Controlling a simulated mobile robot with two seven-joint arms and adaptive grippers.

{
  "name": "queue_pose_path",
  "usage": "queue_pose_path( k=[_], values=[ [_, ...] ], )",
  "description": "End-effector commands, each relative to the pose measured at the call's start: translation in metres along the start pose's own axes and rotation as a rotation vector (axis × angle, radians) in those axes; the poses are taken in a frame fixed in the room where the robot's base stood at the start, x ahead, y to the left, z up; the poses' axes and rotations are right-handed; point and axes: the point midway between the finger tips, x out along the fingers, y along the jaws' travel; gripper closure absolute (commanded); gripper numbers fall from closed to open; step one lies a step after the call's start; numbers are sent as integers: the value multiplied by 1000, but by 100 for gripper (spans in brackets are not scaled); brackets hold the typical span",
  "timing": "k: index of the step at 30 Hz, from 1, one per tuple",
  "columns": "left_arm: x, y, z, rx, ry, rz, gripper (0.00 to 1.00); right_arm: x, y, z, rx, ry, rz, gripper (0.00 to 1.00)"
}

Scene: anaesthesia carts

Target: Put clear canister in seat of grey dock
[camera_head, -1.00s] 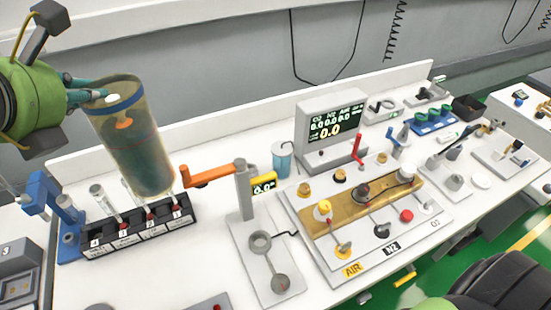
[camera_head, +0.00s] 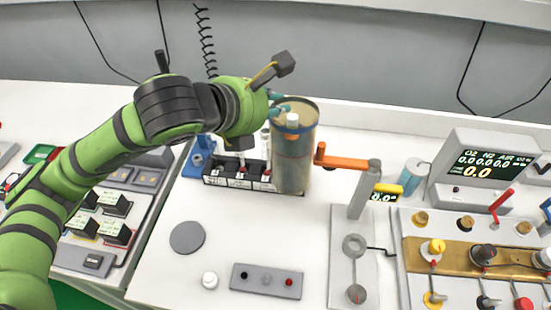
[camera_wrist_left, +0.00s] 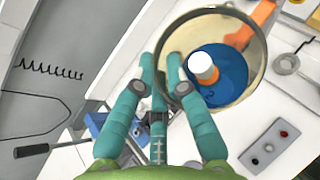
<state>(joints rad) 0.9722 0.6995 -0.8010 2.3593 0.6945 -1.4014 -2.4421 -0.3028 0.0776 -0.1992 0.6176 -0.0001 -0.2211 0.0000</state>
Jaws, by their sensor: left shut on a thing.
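The clear canister (camera_head: 293,160) is a tall, see-through, brownish cylinder with a bluish rim. My left gripper (camera_head: 282,106) is shut on its upper rim and holds it close to upright. In the left wrist view, the canister's open mouth (camera_wrist_left: 250,82) shows a blue disc and a white and orange knob inside. The gripper's fingers (camera_wrist_left: 168,75) are at its rim. A grey plate (camera_head: 343,285) carries a post and two round fittings; a flat grey disc (camera_head: 187,237) lies left of it. I cannot tell which is the grey dock. My right gripper is out of view.
The canister hides the right end of a black numbered rack (camera_head: 222,177). An orange lever (camera_head: 340,160) is close on its right. White tabletop is free between these.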

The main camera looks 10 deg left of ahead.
Motion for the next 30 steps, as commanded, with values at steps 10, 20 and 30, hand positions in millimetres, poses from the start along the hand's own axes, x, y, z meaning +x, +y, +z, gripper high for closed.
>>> queue_pose_path(
  k=[10,20,30],
  values=[
    [44,-5,-77,-4,2,-1,100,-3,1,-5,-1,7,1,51],
    [62,-7,-106,0,-1,0,100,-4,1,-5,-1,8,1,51],
    [77,-9,-129,2,-7,1,100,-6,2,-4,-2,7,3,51]
  ],
)
